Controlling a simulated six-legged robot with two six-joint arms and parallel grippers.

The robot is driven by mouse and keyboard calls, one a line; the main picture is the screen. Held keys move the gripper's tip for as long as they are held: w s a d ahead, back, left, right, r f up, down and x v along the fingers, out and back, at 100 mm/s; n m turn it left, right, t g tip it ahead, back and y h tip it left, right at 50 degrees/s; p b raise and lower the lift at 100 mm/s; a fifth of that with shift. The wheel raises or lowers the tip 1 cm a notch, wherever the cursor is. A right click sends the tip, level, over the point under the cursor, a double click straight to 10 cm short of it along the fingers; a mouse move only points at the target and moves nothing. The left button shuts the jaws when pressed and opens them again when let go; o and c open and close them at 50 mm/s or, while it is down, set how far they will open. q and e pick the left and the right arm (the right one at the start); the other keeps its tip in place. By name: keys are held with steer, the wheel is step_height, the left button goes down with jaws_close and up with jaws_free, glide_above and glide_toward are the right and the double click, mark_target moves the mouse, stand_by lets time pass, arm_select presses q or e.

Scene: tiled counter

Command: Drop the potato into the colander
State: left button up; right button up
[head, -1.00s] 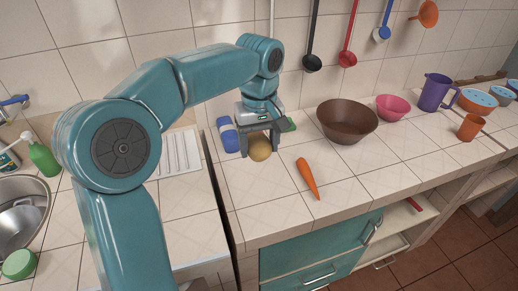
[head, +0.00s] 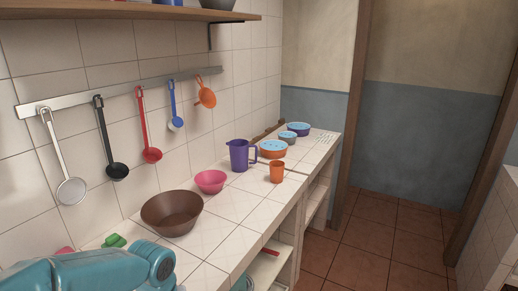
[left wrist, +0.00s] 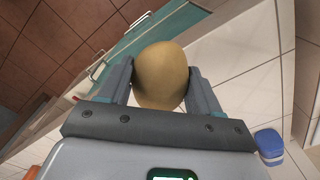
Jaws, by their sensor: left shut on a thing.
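The yellow-brown potato (left wrist: 163,75) sits between the two fingers of my left gripper (left wrist: 161,85) in the left wrist view. The gripper is shut on it, above the counter. In the head view only part of my left arm shows at the bottom left; the gripper and potato are out of sight there. A wide brown bowl (head: 172,212) stands upright on the tiled counter, right of my arm. I see no holes in it and cannot tell whether it is the colander. My right gripper is not in view.
A pink bowl (head: 210,182), purple jug (head: 240,156) and orange cup (head: 277,171) stand beyond the brown bowl. Utensils hang from a wall rail (head: 120,92). A green item (head: 114,240) lies near my arm. A blue item (left wrist: 269,146) shows in the left wrist view.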

arm_select(q)
steer(key=shift+w+d+f+m, duration=0.1)
steer(key=shift+d+f+m, duration=0.15)
steer(key=shift+f+m, duration=0.25)
steer(key=shift+w+d+f+m, duration=0.1)
steer(key=shift+d+f+m, duration=0.15)
steer(key=shift+f+m, duration=0.25)
steer(key=shift+w+d+f+m, duration=0.1)
steer(key=shift+w+d+m, duration=0.15)
steer(key=shift+w+m, duration=0.45)
steer(key=shift+s, duration=0.2)
